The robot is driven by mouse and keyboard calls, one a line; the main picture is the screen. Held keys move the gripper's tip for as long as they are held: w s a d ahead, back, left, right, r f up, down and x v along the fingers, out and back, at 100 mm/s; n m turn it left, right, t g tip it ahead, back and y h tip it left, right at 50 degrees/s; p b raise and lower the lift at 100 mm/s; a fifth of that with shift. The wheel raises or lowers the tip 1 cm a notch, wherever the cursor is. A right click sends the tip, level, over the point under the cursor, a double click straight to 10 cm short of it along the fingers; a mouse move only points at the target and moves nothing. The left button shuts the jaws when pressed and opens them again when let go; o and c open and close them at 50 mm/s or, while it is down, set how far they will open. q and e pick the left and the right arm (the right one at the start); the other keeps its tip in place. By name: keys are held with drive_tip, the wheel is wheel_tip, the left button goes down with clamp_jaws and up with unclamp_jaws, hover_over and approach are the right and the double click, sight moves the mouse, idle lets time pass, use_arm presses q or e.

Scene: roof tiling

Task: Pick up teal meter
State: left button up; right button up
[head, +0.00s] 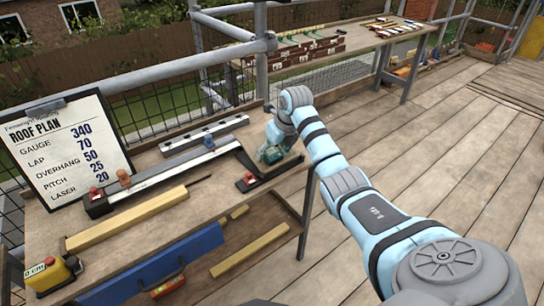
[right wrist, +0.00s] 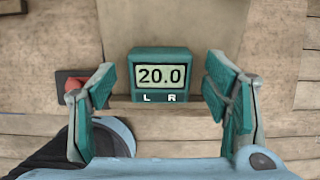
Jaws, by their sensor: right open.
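The teal meter (right wrist: 160,58) shows in the right wrist view, its screen reading 20.0 with the letters L and R below. It sits at the edge of the wooden workbench (head: 200,195). My right gripper (right wrist: 160,97) is open, with one teal finger on each side of the meter and a visible gap on both sides. In the head view the right gripper (head: 271,155) is over the bench's right end, and I cannot clearly separate the meter from the fingers there. My left gripper is not in view.
A red-topped block (head: 249,179) is close beside the right gripper. A long rail (head: 165,172), a wooden strip (head: 125,218), a roof plan board (head: 65,150) and a yellow device (head: 48,272) are on the bench. The deck (head: 440,150) to the right is clear.

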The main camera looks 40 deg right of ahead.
sight(274, 152)
drive_tip(key=shift+r, duration=0.1)
drive_tip(key=c, duration=1.4)
wheel_tip(274, 152, up, 20)
drive_tip(key=p, duration=0.4)
